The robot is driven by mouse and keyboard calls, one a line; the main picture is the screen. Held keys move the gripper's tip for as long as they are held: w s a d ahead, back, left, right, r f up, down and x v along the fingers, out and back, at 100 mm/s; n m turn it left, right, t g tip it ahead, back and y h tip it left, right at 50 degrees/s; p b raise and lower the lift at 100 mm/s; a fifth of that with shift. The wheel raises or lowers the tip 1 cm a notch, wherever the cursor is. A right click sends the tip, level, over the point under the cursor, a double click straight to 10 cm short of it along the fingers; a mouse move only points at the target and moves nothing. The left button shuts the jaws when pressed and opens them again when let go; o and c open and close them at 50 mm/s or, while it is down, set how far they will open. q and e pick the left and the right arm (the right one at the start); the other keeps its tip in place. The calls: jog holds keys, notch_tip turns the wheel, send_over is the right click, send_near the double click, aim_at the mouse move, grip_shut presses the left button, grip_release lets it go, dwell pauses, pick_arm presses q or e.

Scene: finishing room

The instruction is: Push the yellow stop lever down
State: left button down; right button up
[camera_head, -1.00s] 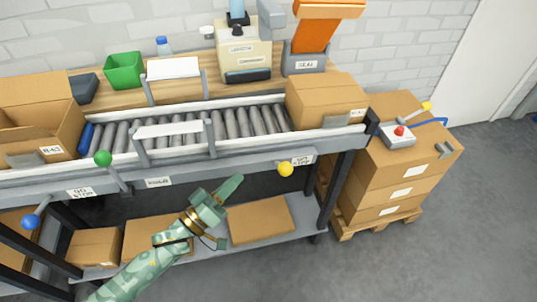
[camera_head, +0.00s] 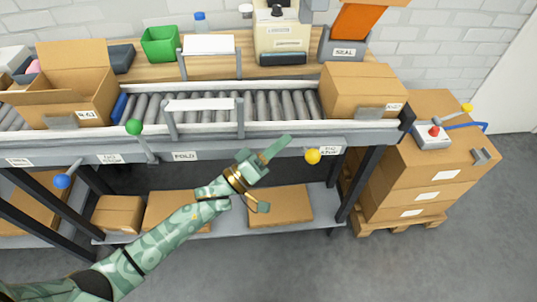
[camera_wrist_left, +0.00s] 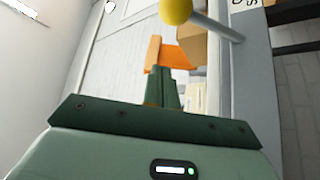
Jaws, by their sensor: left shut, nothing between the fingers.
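The yellow stop lever ends in a round yellow knob (camera_head: 313,156) at the front rail of the conveyor, right of the middle. Its knob and grey rod also show at the top of the left wrist view (camera_wrist_left: 175,10). My left gripper (camera_head: 288,140) is shut and empty, its fingers pointing up and right. In the head view its tips appear just left of and slightly above the knob, with a gap between them. In the wrist view the shut fingers (camera_wrist_left: 163,88) sit below the knob. I see no contact. My right gripper is out of view.
A green knob (camera_head: 134,127) and a blue knob (camera_head: 62,181) stand on other levers to the left. A closed carton (camera_head: 362,90) sits on the rollers above the yellow knob. A box stack with a control box (camera_head: 432,136) stands right. Open floor lies in front.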

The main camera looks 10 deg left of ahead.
pick_arm(q)
jog(key=shift+w+d+f+b, duration=0.1)
jog(key=shift+d+f+b, duration=0.2)
jog(key=shift+d, duration=0.45)
jog(key=shift+w+d+f+b, duration=0.1)
jog(key=shift+d+b, duration=0.3)
jog(key=shift+d, duration=0.4)
jog(key=shift+w+d+f+b, duration=0.1)
jog(key=shift+d+f+b, duration=0.2)
jog(key=shift+d, duration=0.45)
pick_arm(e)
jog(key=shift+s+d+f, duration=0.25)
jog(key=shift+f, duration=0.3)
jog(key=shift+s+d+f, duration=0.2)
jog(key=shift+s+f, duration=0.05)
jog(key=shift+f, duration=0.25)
pick_arm(q)
jog(key=shift+s, duration=0.1)
